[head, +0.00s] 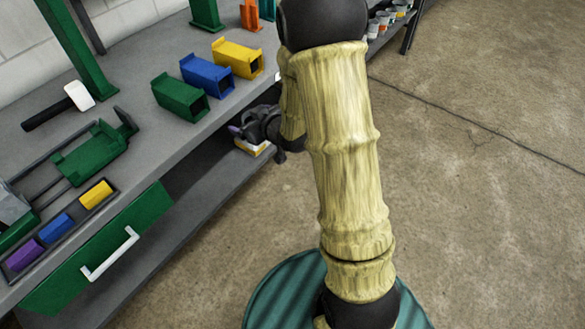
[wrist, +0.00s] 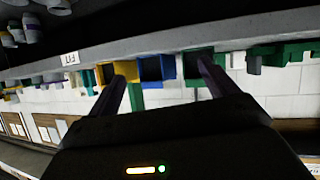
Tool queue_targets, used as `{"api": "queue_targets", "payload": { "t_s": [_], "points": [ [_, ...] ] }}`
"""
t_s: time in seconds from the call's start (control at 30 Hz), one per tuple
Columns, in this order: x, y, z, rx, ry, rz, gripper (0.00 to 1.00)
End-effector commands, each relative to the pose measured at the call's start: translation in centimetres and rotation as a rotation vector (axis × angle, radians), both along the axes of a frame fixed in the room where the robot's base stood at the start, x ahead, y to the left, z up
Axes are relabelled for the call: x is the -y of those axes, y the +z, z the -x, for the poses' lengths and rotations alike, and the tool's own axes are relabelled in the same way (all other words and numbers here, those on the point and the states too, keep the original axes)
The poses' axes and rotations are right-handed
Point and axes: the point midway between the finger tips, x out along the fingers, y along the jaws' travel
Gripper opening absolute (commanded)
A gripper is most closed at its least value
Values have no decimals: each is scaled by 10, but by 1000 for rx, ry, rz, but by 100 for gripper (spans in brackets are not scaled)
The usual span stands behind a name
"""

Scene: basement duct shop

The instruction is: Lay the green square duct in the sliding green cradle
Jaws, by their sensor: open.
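The green square duct (head: 180,98) lies on the grey bench near its front edge, its open end facing the front. It also shows in the wrist view (wrist: 197,66), which looks upside down. The green cradle (head: 92,157) sits on dark rails further left along the bench and looks empty. My gripper (head: 240,130) is open and empty, just off the bench's front edge, in front of the ducts. In the wrist view my fingers (wrist: 161,72) stand apart, with the blue duct seen between them and the green duct near the right finger.
A blue duct (head: 207,75) and a yellow duct (head: 238,58) lie beside the green one. A white-headed mallet (head: 76,97), a green post (head: 80,55) and a tray of coloured blocks (head: 58,228) are on the bench. A green drawer (head: 100,262) juts from the front.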

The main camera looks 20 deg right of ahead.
Motion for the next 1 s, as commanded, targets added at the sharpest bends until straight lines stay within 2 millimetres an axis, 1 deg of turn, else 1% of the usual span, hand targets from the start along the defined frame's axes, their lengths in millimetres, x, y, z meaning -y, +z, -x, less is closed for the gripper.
{"api": "queue_targets", "payload": {
  "t_s": [0.03, 0.17, 0.27, 0.33, 0.47, 0.5, 0.6, 0.7, 0.8, 1.0],
  "points": [
    [7, 4, 8, -48, -37, 28, 85],
    [27, 7, 34, -195, -136, 85, 85],
    [39, 9, 62, -316, -208, 114, 85],
    [45, 12, 83, -402, -256, 124, 85],
    [53, 16, 130, -569, -332, 130, 85],
    [54, 18, 146, -622, -352, 129, 85],
    [53, 22, 183, -744, -393, 116, 85],
    [50, 25, 210, -833, -412, 104, 85],
    [46, 26, 223, -878, -420, 98, 85],
    [46, 26, 225, -887, -420, 97, 85]
  ]
}}
